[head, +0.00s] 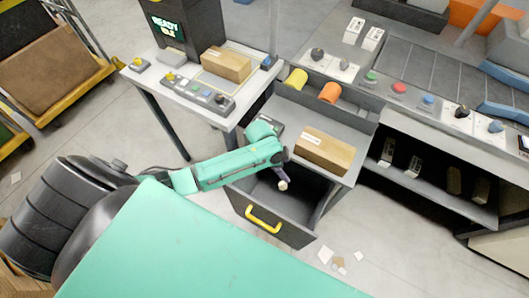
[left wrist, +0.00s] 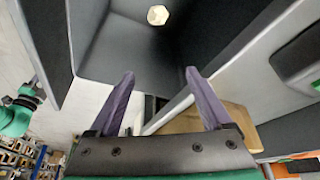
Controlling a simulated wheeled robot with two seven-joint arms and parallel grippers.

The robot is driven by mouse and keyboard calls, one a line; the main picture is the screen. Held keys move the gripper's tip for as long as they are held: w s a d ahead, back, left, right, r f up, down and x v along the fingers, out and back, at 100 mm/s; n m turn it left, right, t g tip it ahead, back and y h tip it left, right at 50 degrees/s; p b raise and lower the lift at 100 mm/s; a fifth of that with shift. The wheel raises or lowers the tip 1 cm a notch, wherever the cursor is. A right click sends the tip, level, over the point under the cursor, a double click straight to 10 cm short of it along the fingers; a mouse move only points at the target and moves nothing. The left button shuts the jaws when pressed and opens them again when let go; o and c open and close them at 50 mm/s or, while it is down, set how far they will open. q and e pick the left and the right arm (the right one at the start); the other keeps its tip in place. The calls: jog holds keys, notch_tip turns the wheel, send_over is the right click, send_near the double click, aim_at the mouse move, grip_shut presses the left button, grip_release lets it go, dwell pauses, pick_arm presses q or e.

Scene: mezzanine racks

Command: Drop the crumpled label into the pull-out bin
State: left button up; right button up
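The pull-out bin (head: 290,233) is a dark drawer with a yellow handle, pulled out under a grey counter. Its grey inside also shows in the left wrist view (left wrist: 115,45). The crumpled label (head: 283,186) is a small off-white lump at the fingertips of my left gripper (head: 285,179), over the bin's opening. In the left wrist view the label (left wrist: 157,15) is beyond the tips of the open purple fingers (left wrist: 160,75), apart from them, against the bin's inside. I cannot tell whether it is in the air or resting. My right gripper is not in view.
A cardboard box (head: 325,150) stands on the counter above the bin, close to my left gripper. Yellow (head: 296,79) and orange (head: 329,92) rolls lie behind it. A white table (head: 190,98) with a button panel stands left. Paper scraps (head: 338,262) lie on the floor.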

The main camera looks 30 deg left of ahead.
pick_arm(q)
jog(key=v, duration=1.4)
jog(key=shift+r, duration=0.3)
jog(key=shift+s+a, duration=0.1)
